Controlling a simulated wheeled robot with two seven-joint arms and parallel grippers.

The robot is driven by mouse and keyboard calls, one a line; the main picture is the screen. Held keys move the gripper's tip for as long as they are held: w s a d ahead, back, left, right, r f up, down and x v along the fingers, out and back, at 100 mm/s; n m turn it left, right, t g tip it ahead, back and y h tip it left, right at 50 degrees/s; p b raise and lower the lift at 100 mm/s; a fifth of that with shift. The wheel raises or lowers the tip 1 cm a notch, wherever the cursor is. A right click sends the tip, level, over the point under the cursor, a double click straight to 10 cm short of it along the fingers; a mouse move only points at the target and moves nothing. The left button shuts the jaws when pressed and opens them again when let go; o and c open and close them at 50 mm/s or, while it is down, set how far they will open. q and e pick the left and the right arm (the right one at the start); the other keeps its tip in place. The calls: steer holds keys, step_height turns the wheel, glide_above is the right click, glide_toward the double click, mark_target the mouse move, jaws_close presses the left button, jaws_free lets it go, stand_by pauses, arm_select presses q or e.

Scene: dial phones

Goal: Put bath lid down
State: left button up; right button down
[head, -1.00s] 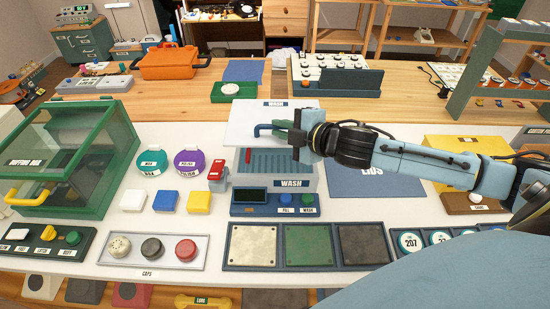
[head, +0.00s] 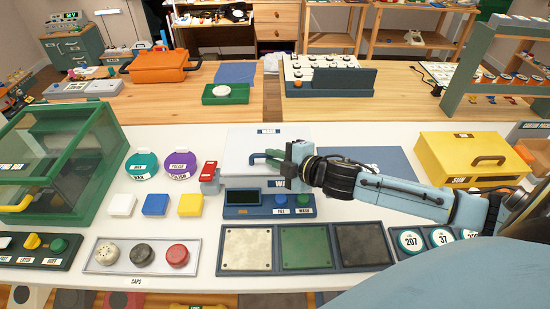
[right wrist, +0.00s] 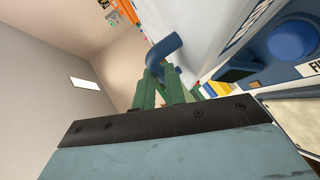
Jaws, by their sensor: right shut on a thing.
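The white bath lid (head: 245,143) lies over the wash bath in the head view and covers its basin. Whether it rests fully on the rim I cannot tell. The bath's blue front panel (head: 268,204) shows below it, with a blue and a green button. My right gripper (head: 277,157) is over the lid, with its green fingers shut on the blue lid handle. In the right wrist view the handle (right wrist: 165,47) shows at the fingertips (right wrist: 152,85), partly hidden by them. My left gripper is out of view.
A red-topped block (head: 209,174) stands close to the bath's left side. Colored blocks and round jars are further left. A dark tray of three plates (head: 306,271) lies in front. A yellow box (head: 470,165) stands at right, beyond my right arm.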

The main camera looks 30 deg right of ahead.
steer(key=shift+f, duration=0.2)
steer(key=c, duration=1.5)
jaws_free()
steer(key=shift+f, duration=0.1)
steer(key=shift+o, duration=0.2)
steer(key=shift+r, duration=0.3)
steer(key=shift+s+r, duration=0.1)
steer(key=shift+s, duration=0.15)
steer(key=p+v, duration=0.1)
steer(key=v, duration=1)
steer(key=shift+s+r, duration=0.2)
steer(key=shift+d, duration=0.15)
